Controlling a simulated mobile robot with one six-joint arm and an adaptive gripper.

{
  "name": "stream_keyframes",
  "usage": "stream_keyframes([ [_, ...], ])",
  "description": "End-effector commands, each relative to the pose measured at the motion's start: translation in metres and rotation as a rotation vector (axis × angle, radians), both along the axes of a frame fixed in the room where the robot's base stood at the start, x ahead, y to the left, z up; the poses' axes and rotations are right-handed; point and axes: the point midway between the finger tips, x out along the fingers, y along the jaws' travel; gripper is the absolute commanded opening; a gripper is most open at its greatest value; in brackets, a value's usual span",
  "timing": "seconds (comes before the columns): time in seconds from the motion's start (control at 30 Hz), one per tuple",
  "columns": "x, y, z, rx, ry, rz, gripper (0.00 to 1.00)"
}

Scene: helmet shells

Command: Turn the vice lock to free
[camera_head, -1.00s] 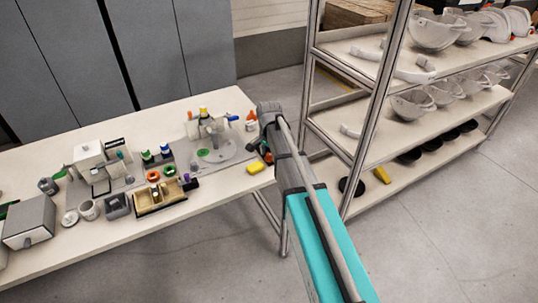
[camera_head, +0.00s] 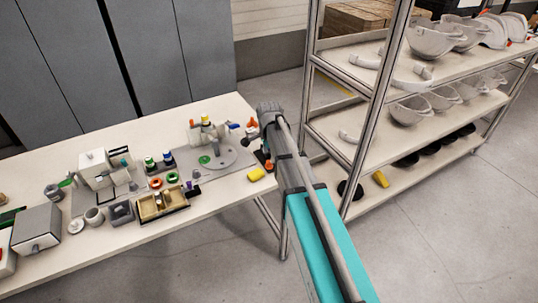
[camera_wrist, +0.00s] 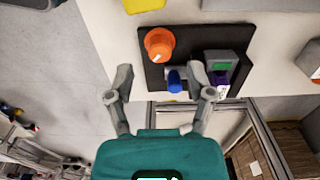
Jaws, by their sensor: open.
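In the wrist view a black base plate (camera_wrist: 153,77) lies on the pale table. It carries an orange knob (camera_wrist: 159,44) with a white mark, a small grey fixture with a blue part (camera_wrist: 175,80), and a dark block with a green top (camera_wrist: 219,64) and a purple side. I cannot tell for certain which part is the vice lock. My gripper (camera_wrist: 162,92) is open and empty, its fingers apart, with the blue part between them near the right finger. I cannot tell whether they touch. In the head view my arm partly hides this plate at the table's right end.
A yellow block (camera_head: 256,174) lies near the table edge. A grey round plate (camera_head: 225,157) with a green disc stands left of my arm. A wooden tray (camera_head: 161,207) and several devices fill the table's left. A metal shelf (camera_head: 375,120) with helmet shells stands close on the right.

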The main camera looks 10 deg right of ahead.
Motion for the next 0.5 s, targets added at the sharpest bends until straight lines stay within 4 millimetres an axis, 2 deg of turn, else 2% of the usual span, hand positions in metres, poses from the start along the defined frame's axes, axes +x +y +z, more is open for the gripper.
stream_keyframes([
  [0.03, 0.000, 0.000, 0.009, 0.000, 0.000, 0.000, 0.69],
  [0.5, 0.000, 0.000, 0.049, 0.000, 0.000, 0.001, 0.69],
])
